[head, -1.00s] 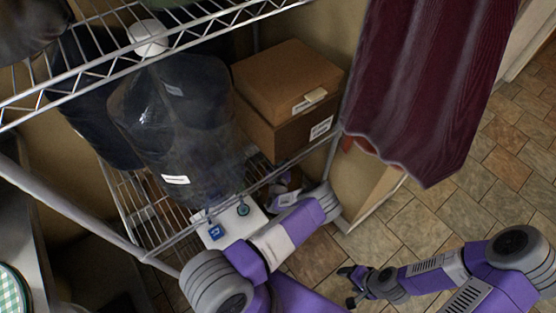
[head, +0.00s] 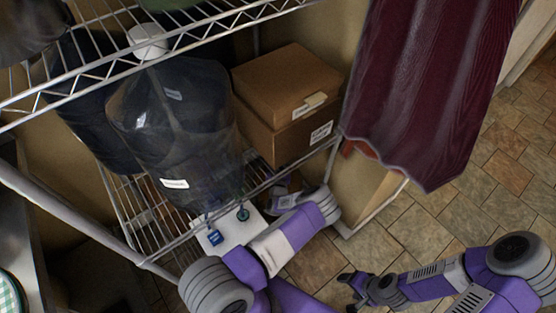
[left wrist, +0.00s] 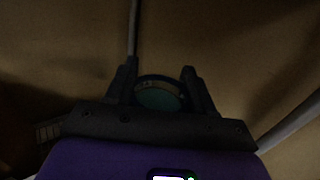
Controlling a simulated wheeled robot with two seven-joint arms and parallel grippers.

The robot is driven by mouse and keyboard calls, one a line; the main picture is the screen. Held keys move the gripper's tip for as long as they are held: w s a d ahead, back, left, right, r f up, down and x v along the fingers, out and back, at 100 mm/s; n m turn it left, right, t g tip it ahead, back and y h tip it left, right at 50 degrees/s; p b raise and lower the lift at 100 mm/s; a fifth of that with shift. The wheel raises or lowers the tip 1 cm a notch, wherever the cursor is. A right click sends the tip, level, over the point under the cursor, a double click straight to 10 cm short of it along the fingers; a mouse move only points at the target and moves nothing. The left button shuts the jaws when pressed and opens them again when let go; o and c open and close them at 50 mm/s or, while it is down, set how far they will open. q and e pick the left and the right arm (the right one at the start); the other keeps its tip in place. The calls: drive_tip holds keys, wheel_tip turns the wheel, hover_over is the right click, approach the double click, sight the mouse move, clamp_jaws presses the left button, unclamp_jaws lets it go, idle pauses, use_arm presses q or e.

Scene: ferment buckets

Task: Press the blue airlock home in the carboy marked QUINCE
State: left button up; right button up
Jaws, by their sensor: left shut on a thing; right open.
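In the left wrist view my left gripper (left wrist: 157,75) is shut on a round, dark teal thing (left wrist: 160,96); the picture is too dark to tell whether this is the airlock. In the head view my left arm reaches to the lower shelf and its fingers are hidden. A small blue piece (head: 215,237) and a teal round piece (head: 243,214) show at a white box (head: 232,233) there. A large dark, clear-walled vessel (head: 190,125) stands behind, its white label too small to read; no QUINCE mark is legible. My right gripper (head: 347,288) is open and empty over the floor.
Two stacked brown boxes (head: 285,85) stand right of the dark vessel. The wire shelf's edge (head: 150,68) crosses above it. A dark red cloth (head: 425,90) hangs at the right. The tiled floor (head: 420,215) is clear beneath it.

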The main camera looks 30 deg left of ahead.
use_arm(q)
drive_tip(key=shift+w+a, duration=0.1)
drive_tip(key=shift+w, duration=0.05)
drive_tip(key=shift+w+a+b, duration=0.2)
drive_tip(key=shift+w+b, duration=0.1)
drive_tip(key=shift+w, duration=0.05)
drive_tip(key=shift+w+a, duration=0.1)
drive_tip(key=shift+w, duration=0.05)
drive_tip(key=shift+f, duration=0.1)
idle(0.4)
drive_tip(key=shift+f, duration=0.25)
drive_tip(key=shift+f+b, duration=0.3)
drive_tip(key=shift+f, duration=0.15)
idle(0.7)
drive_tip(key=shift+f, duration=0.45)
idle(2.1)
drive_tip(key=shift+p, duration=0.3)
